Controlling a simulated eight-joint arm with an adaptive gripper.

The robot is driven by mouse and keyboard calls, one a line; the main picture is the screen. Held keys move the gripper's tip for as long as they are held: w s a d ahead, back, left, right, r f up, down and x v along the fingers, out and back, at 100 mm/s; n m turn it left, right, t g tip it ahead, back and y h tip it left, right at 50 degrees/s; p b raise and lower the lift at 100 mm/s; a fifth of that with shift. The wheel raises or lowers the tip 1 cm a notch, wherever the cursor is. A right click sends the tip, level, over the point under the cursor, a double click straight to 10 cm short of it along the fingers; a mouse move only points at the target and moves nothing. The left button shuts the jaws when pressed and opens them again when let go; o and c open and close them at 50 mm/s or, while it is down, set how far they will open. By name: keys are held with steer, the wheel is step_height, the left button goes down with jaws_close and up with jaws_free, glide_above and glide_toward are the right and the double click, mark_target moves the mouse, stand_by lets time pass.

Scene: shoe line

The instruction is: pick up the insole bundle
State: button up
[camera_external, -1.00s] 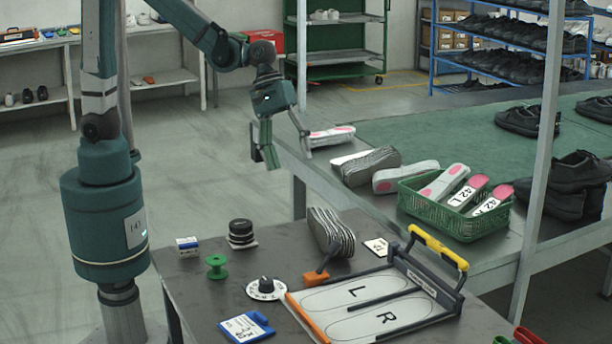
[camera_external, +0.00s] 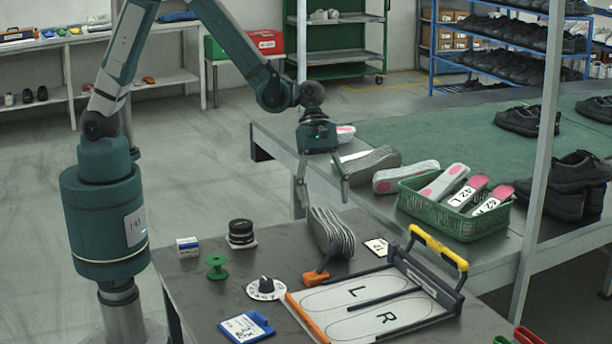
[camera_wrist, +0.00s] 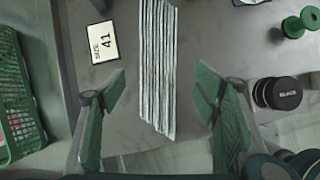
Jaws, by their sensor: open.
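The insole bundle (camera_external: 332,235) is a grey, striped stack of thin insoles standing on edge on the dark work table. In the wrist view the bundle (camera_wrist: 158,60) shows as a long striped block between and beyond my fingers. My gripper (camera_external: 323,196) points down just above the bundle, with its fingers spread. In the wrist view my open gripper (camera_wrist: 161,92) has one finger on each side of the bundle's near end, with gaps on both sides. Nothing is held.
A size 41 card (camera_wrist: 102,41) lies beside the bundle. A green basket (camera_external: 440,212) of insoles stands on the bench behind.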

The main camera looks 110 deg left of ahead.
mark_target(328, 219)
steer(key=shift+w+a+f+n, duration=0.1)
steer(key=shift+w+f+n, duration=0.1)
steer(key=shift+f+n, duration=0.15)
steer(key=shift+f, duration=0.15)
steer(key=shift+b+x, duration=0.3)
steer(key=shift+x, duration=0.95)
steer(key=shift+d+b+x, duration=0.2)
steer(key=shift+b+x, duration=0.55)
steer(key=shift+x, duration=1.85)
steer(key=shift+f+b, duration=0.15)
steer(key=shift+b, duration=0.15)
steer(key=c, duration=1.2)
